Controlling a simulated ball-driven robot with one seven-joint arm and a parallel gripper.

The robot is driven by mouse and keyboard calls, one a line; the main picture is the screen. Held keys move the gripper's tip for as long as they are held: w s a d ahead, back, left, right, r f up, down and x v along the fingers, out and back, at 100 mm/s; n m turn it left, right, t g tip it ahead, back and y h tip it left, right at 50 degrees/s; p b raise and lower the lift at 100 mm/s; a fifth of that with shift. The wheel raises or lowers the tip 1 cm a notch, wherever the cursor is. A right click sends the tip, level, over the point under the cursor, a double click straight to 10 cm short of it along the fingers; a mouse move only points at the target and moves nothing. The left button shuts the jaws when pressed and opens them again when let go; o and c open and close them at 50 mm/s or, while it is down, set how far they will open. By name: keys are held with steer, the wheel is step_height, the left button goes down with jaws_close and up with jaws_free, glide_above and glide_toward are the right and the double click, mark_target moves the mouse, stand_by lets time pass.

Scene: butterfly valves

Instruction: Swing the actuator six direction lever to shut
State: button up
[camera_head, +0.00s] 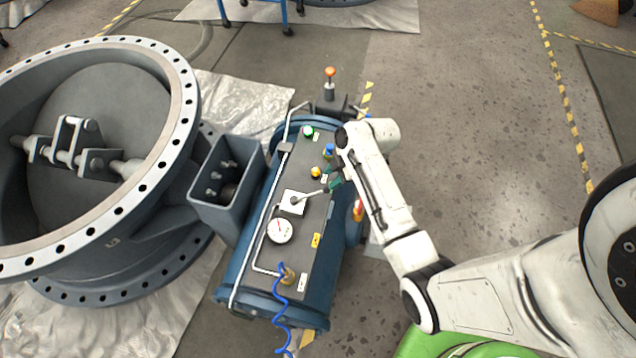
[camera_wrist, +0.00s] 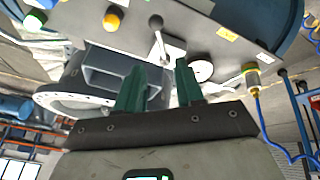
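The direction lever (camera_head: 312,194) is a thin grey handle on a white square plate (camera_head: 291,203), on top of the blue cylindrical actuator (camera_head: 262,240). In the head view it points right, toward my gripper. In the wrist view the lever (camera_wrist: 160,42) ends in a dark round knob, and it shows beyond the gap between my fingers. My gripper (camera_head: 334,178) is at the panel's right side, close to the lever's tip. Its green fingers (camera_wrist: 160,66) are apart with nothing between them. I cannot tell whether they touch the lever. No actuator number is readable.
A round gauge (camera_head: 280,231), a yellow button (camera_head: 316,172) and a green button (camera_head: 308,132) sit on the panel. A blue coiled hose (camera_head: 281,310) hangs at the near end. The large butterfly valve (camera_head: 185,95) stands left. Floor at right is open.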

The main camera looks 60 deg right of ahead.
mark_target(316, 193)
steer(key=b+x, duration=0.1)
steer(key=x, duration=0.9)
steer(key=shift+w+f, duration=0.2)
steer(key=shift+f, duration=0.1)
steer(key=shift+c, duration=0.4)
jaws_close()
stand_by(0.6)
